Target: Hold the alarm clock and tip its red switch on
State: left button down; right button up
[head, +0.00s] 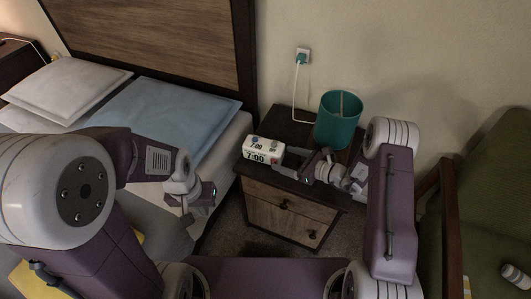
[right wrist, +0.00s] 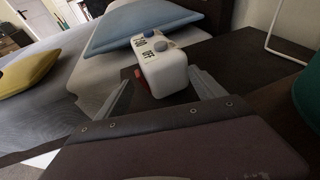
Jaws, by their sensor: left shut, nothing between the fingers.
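The white alarm clock (head: 263,150) stands upright on the nightstand near its left edge, with "7:00" on its front and blue knobs on top. It also shows in the right wrist view (right wrist: 165,72), with a red part, likely the switch (right wrist: 143,76), low on its left side and partly hidden. My right gripper (head: 288,161) is open at the clock's right end. In the right wrist view its fingers (right wrist: 165,88) lie either side of the clock's near end; contact is not clear. My left gripper (head: 186,215) is shut and empty, left of the nightstand and lower in the picture.
A teal cylinder (head: 338,122) stands on the nightstand (head: 290,130) behind my right gripper. A white cord hangs from the wall outlet (head: 303,56). The bed with a blue pillow (head: 160,110) is at left, a green armchair (head: 495,180) at right.

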aim_at(273, 156)
jog(key=b+x, duration=0.2)
jog(key=x, duration=0.4)
jog(key=shift+f, duration=0.2)
jog(key=shift+w+a+b, duration=0.35)
jog(key=shift+a+b, duration=0.05)
jog(key=shift+a, duration=0.1)
jog(key=c, duration=1.3)
jog(key=shift+c, duration=0.5)
